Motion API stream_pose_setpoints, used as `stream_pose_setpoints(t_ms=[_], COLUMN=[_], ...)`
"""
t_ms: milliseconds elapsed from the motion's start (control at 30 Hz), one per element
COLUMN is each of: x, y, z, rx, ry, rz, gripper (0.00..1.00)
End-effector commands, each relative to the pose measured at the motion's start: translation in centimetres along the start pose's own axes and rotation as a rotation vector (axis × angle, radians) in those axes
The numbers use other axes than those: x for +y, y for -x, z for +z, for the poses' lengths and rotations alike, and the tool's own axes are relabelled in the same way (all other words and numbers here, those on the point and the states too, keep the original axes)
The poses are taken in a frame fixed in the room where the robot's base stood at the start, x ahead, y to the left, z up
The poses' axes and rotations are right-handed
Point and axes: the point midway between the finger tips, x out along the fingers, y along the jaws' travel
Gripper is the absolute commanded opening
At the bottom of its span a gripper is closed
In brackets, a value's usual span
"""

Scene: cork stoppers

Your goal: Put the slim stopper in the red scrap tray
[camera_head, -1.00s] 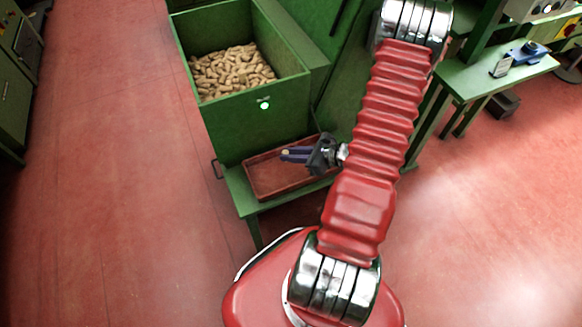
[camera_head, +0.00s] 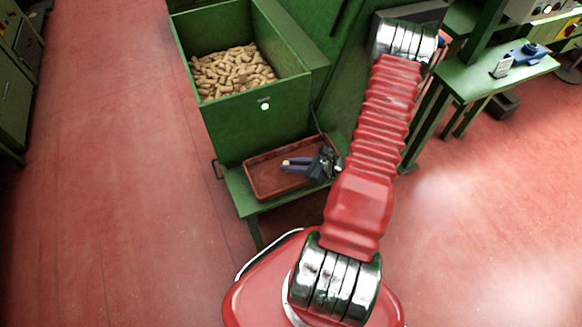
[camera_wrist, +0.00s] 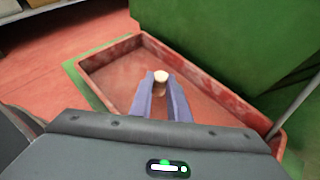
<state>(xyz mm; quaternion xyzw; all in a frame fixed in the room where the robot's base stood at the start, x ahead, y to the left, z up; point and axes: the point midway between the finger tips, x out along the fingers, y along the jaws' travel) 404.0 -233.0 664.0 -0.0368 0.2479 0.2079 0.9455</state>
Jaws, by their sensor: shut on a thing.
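The slim stopper (camera_wrist: 161,76) is a pale, small cork held between the tips of my gripper (camera_wrist: 161,82) in the wrist view. My gripper also shows in the head view (camera_head: 287,163), shut on the stopper, with its purple fingers over the red scrap tray (camera_head: 258,183). The tray is shallow and rectangular, on a green shelf, and its rim shows in the wrist view (camera_wrist: 107,52). The stopper appears above the tray's floor. The exact height is hard to tell. Most of the stopper is hidden between the fingers.
A green bin (camera_head: 225,125) full of corks stands behind the tray, its front wall rising close by. A thin rod (camera_wrist: 293,105) rises at the tray's right side in the wrist view. A green table (camera_head: 495,75) with small items stands at the right.

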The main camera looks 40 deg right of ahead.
Motion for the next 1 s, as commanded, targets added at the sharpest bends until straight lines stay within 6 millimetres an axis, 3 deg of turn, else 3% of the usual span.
stream_pose_setpoints(t_ms=[167,567,600,833,1000], x=[0.02,-0.04,-0.06,0.03,0.03], y=[-0.70,-0.83,-0.82,-0.87,-0.88], z=[-1.29,-1.52,-1.50,-1.47,-1.46], rx=[0.000,0.000,0.000,0.000,0.000], ry=[-0.001,0.000,0.001,0.001,0.001], rz=[0.001,0.000,0.000,0.001,0.001], gripper=[0.00,0.00,0.18,0.34,0.34])
